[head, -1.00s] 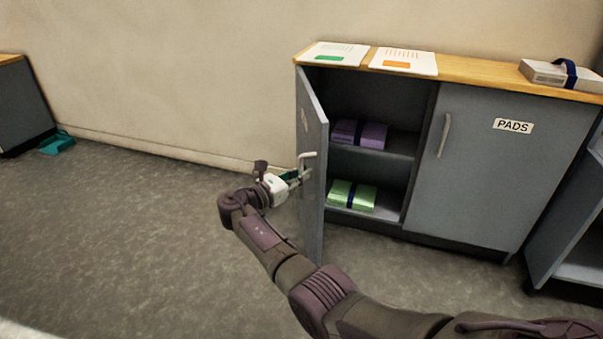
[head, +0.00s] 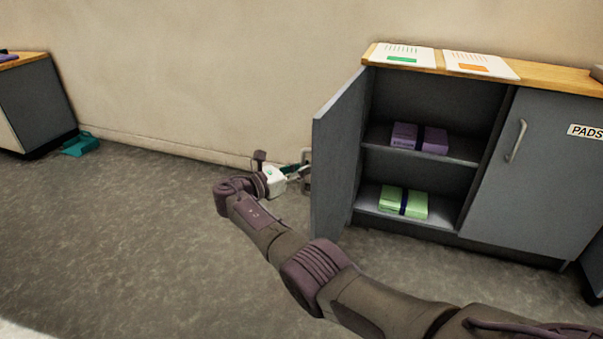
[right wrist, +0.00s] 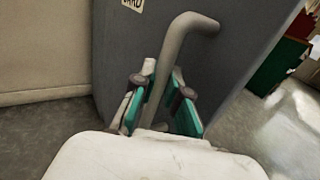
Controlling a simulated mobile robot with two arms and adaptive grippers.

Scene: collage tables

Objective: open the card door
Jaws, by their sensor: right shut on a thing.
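The card door (head: 338,160) is the grey left door of the cabinet. It stands wide open, swung out to the left, with its inner face toward the head camera. My right gripper (head: 300,171) is at the door's outer side, partly hidden behind its edge. In the right wrist view, my right gripper (right wrist: 165,100) has its green fingers shut around the pale bar handle (right wrist: 178,55) of the door. Part of a label (right wrist: 132,4) shows at the top of the door's outer face. My left gripper is not in view.
Inside the cabinet, purple packs (head: 419,138) lie on the upper shelf and green packs (head: 403,202) on the lower. The PADS door (head: 520,150) is shut. A teal object (head: 80,145) lies by the left cabinet (head: 38,105).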

